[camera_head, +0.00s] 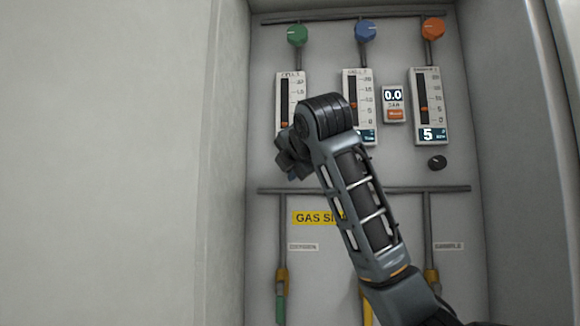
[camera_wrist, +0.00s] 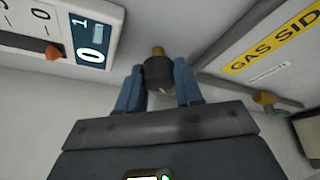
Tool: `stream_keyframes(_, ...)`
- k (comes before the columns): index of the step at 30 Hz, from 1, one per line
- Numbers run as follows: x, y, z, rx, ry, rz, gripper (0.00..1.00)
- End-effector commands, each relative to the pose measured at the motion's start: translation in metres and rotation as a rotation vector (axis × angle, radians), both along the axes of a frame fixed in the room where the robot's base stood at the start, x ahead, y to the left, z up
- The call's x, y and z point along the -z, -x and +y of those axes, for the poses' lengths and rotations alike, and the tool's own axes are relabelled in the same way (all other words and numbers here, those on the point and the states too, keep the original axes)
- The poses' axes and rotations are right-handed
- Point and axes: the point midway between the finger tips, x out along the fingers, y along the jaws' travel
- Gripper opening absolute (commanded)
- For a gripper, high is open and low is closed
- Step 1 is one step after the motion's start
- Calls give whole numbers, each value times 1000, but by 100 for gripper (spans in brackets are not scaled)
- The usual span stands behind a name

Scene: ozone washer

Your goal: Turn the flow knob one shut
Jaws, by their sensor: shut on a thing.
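Flow knob one is a small dark round knob (camera_wrist: 158,74) with a brass-coloured stem, in the wrist view. My gripper (camera_wrist: 158,84) has its two blue fingers on either side of the knob and is shut on it. Next to it a meter display (camera_wrist: 90,42) shows a large 0 and a smaller 1. The meter's orange marker (camera_wrist: 52,52) sits near the end of its scale. In the head view my gripper (camera_head: 290,160) is below the left meter (camera_head: 291,90) and hides the knob and the meter's lower part.
Green (camera_head: 297,35), blue (camera_head: 365,30) and orange (camera_head: 433,28) knobs sit along the top pipe. A black knob (camera_head: 437,163) is below the right meter (camera_head: 429,95), whose display reads 5. A small readout (camera_head: 393,97) shows 0.0. The left wall (camera_head: 110,160) is bare.

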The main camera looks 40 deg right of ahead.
Motion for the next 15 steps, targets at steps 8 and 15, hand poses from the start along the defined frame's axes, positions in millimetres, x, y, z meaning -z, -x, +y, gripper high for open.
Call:
stream_keyframes(8, -1, -1, 2, -4, 2, -1, 47)
stream_keyframes(15, -1, 0, 1, -2, 0, -1, 60)
